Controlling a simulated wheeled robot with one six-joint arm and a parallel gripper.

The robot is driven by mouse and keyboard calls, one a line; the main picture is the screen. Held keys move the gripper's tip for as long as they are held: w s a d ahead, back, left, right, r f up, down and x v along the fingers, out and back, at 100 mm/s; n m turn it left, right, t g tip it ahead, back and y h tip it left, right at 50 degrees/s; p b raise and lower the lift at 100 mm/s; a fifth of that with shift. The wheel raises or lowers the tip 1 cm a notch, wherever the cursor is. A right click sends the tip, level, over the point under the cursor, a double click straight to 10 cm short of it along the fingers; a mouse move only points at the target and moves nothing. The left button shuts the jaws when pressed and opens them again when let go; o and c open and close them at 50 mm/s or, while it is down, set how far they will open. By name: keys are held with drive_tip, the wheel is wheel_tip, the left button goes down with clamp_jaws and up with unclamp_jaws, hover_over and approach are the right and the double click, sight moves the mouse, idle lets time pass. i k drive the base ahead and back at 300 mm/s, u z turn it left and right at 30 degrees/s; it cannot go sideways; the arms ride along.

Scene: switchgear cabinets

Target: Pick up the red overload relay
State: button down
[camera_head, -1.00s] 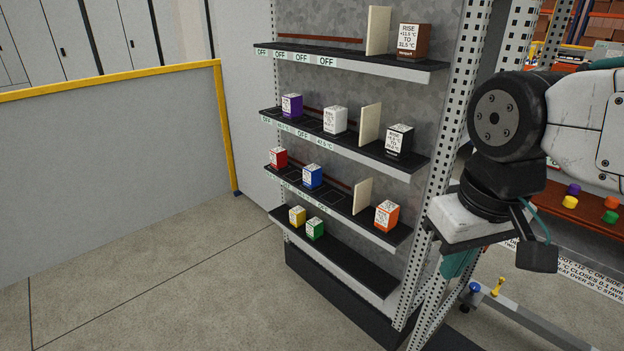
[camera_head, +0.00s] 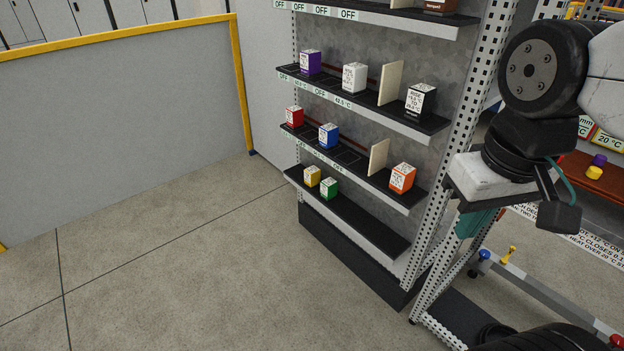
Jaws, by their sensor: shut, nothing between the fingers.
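The red overload relay (camera_head: 294,116) is a small red box with a white printed label. It stands upright at the left end of the second shelf from the bottom, left of the blue relay (camera_head: 328,136). My gripper (camera_head: 474,223) hangs below my wrist at the right, with its teal part pointing down. It is shut and empty, well to the right of the red relay and apart from it. The rack's perforated post and my wrist housing partly hide its fingers.
An orange relay (camera_head: 402,178) and a cream divider (camera_head: 378,157) stand on the same shelf. The shelf above (camera_head: 437,124) holds purple, white and black relays; yellow and green relays sit below. A yellow-topped barrier (camera_head: 130,130) stands left. The floor (camera_head: 190,270) before the rack is clear.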

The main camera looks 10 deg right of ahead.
sight(294, 114)
drive_tip(key=z, duration=0.05)
drive_tip(key=k, duration=0.55)
drive_tip(key=u, duration=0.65)
drive_tip(key=i, duration=1.5)
drive_tip(key=z, duration=0.45)
drive_tip(key=i, duration=1.05)
drive_tip(key=u, duration=0.2)
